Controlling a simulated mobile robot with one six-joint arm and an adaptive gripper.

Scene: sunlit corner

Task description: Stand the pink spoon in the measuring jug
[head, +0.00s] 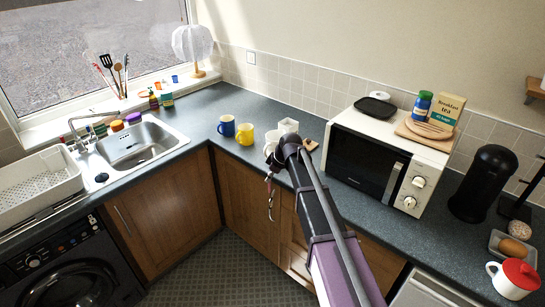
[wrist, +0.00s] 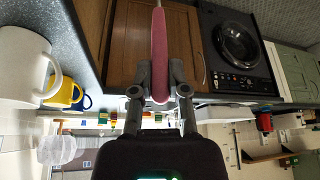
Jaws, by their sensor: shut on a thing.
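My gripper (wrist: 160,82) is shut on the pink spoon (wrist: 160,45), which stretches away from the fingers in the wrist view. In the head view my gripper (head: 272,168) is in front of the counter edge, with the spoon hard to make out there. A white handled vessel, likely the measuring jug (wrist: 24,65), stands at the left of the wrist view, apart from the spoon. In the head view a white vessel (head: 288,126) stands on the counter just behind my arm, partly hidden by it.
A yellow mug (head: 245,134) and a blue mug (head: 226,126) stand left of the white vessel. A microwave (head: 365,160) is to the right, with a small wooden item (head: 311,145) beside it. The counter left of the mugs, towards the sink (head: 140,145), has free room.

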